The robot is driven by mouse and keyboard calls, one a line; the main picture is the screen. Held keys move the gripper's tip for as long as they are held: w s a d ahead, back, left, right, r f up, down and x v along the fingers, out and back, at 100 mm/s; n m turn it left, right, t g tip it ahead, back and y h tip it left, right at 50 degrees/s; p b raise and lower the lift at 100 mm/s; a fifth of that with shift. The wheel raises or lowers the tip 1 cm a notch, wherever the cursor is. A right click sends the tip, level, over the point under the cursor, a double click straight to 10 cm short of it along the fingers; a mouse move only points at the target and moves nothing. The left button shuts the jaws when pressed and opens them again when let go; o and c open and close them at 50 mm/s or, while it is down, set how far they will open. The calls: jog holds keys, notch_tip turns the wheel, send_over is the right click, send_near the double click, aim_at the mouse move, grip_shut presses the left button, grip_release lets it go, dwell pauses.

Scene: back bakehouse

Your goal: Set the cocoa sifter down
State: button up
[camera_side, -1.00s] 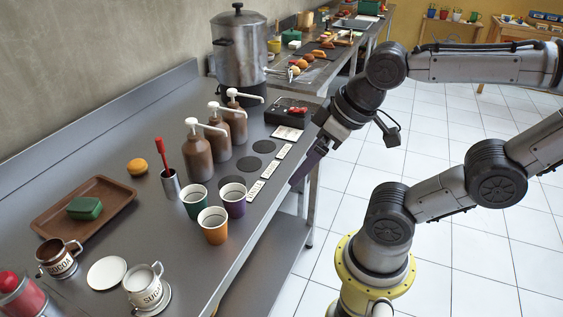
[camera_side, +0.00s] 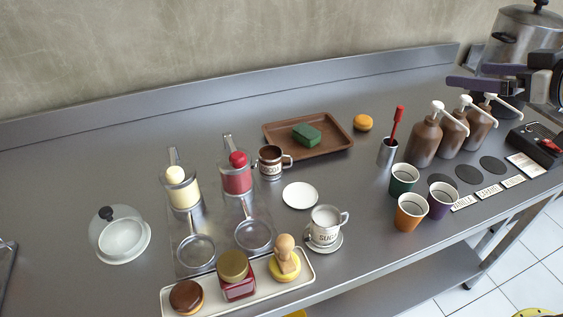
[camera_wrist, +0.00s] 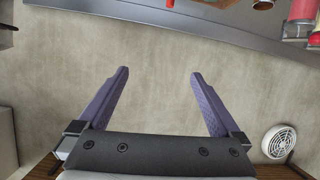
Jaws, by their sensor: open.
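The sugar sifter (camera_side: 325,226) stands on another saucer (camera_side: 322,245). My gripper (camera_side: 464,76) is above the counter's far right, near the pump bottles and well away from the cocoa sifter. In the wrist view my gripper (camera_wrist: 159,73) is open, with nothing between its purple fingers.
The brown tray (camera_side: 337,151) holds a green block (camera_side: 306,134). Pump bottles (camera_side: 424,141) and an urn (camera_side: 512,50) stand at right, with paper cups (camera_side: 411,211) before them. Dispensers (camera_side: 182,187), a glass dome (camera_side: 122,234) and a cream tray (camera_side: 213,302) are at left.

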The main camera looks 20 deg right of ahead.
jog(key=w+a+f+n+y, duration=0.2)
jog(key=w+a+f+y, duration=0.1)
jog(key=w+a, duration=0.4)
jog(key=w+a+f+n+y, duration=0.3)
jog(key=w+a, duration=0.3)
jog(key=a, duration=0.1)
jog(key=n+g+y, duration=0.1)
jog(key=g+y, duration=0.1)
jog(key=g, duration=0.1)
send_near(281, 156)
jog(key=shift+w+a+f, duration=0.15)
jog(key=shift+w+f, duration=0.05)
jog(key=shift+w, duration=0.25)
jog(key=shift+w+a+f, duration=0.15)
jog(key=shift+w+a, duration=0.05)
jog(key=shift+w, duration=0.3)
jog(key=shift+w+a+f+n, duration=0.1)
jog(key=shift+a+f+n, duration=0.1)
jog(key=shift+a+n, duration=0.15)
jog(key=x, duration=0.7)
jog(key=shift+w+a+f, duration=0.2)
jog(key=shift+w+a, duration=0.05)
jog(key=shift+x, duration=2.65)
jog(key=shift+s+a+r, duration=0.1)
jog(key=shift+r, duration=0.05)
jog(key=c, duration=1.3)
grip_shut()
